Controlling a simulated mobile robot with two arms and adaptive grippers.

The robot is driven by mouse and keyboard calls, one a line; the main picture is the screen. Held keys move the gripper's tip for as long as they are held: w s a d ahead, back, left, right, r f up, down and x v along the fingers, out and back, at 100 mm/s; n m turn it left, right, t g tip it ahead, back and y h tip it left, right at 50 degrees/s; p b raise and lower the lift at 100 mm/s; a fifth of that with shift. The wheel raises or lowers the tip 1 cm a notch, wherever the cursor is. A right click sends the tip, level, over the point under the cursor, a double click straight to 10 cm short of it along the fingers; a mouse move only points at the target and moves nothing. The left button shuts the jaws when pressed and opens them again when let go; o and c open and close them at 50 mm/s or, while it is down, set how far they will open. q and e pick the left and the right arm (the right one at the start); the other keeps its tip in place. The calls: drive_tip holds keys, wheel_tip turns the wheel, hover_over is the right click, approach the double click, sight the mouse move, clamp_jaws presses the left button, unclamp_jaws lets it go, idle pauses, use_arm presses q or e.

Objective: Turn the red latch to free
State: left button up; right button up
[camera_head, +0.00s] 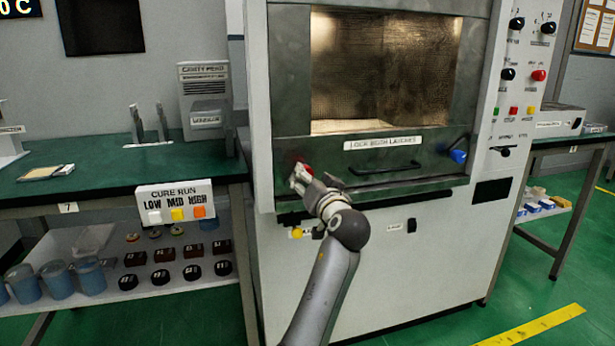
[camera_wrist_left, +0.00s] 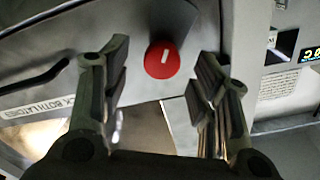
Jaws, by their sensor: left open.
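The red latch (camera_wrist_left: 162,60) is a round red knob with a white line, on the grey door panel. In the left wrist view it lies between and beyond the two open fingers of my left gripper (camera_wrist_left: 163,85), with no visible contact. In the head view my left gripper (camera_head: 303,178) is at the lower left of the microwave door, and the red latch (camera_head: 307,168) shows only partly behind it. A blue latch (camera_head: 458,155) sits at the door's lower right. My right gripper is not in view.
A dark door handle (camera_head: 385,170) lies between the latches, under a label reading "LOCK BOTH LATCHES" (camera_head: 384,142). A green-topped table (camera_head: 100,165) stands on the left with a cure run box (camera_head: 175,202). A control panel (camera_head: 520,75) is on the right.

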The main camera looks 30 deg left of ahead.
use_arm(q)
drive_tip(key=v, duration=0.8)
